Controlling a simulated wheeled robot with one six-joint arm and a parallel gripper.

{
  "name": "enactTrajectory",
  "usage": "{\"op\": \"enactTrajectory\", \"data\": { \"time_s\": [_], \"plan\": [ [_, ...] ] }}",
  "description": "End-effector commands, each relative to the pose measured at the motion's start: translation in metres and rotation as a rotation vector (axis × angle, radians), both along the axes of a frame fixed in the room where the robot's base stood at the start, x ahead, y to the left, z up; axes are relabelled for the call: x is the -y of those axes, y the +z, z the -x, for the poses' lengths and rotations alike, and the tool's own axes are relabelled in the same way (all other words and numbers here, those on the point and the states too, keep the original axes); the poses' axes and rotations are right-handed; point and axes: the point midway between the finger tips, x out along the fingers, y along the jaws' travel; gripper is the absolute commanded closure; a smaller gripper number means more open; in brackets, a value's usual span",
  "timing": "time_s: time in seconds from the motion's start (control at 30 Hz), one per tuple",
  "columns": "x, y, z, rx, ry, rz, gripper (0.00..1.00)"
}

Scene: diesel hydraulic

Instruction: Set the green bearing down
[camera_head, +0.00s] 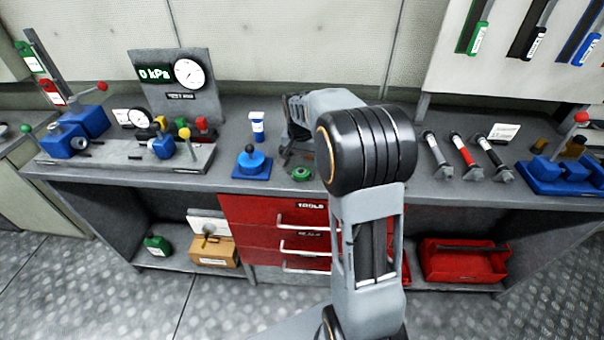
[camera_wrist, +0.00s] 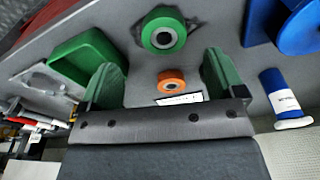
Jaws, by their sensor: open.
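The green bearing (camera_wrist: 163,21) is a thick ring with a metal inner race. It lies flat on the grey bench, apparently on a small dark plate. It also shows in the head view (camera_head: 300,173), just left of my arm. My gripper (camera_wrist: 160,62) is open and empty, with its two green fingers wide apart. In the wrist view the bearing is beyond the fingertips, not between them. I cannot tell the height of the fingers over the bench. In the head view my arm largely hides the gripper.
A small orange ring (camera_wrist: 171,75) and a white label (camera_wrist: 180,99) show between the fingers in the wrist view. A green tray (camera_wrist: 88,52) is at left there. A blue stand (camera_head: 252,165) and a white-and-blue tube (camera_head: 257,127) are left of the bearing in the head view.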

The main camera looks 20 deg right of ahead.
Motion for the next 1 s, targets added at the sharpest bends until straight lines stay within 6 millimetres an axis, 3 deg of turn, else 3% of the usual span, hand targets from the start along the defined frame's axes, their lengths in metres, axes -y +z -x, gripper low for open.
{"op": "enactTrajectory", "data": {
  "time_s": [0.23,0.6,0.9,1.0],
  "plan": [
    [0.001,-0.013,-0.002,0.000,0.001,0.000,0.11],
    [0.001,-0.056,-0.008,0.000,0.001,0.000,0.11],
    [0.002,-0.060,-0.008,0.001,0.001,0.000,0.11],
    [0.002,-0.060,-0.008,0.001,0.001,0.000,0.19]
  ]
}}
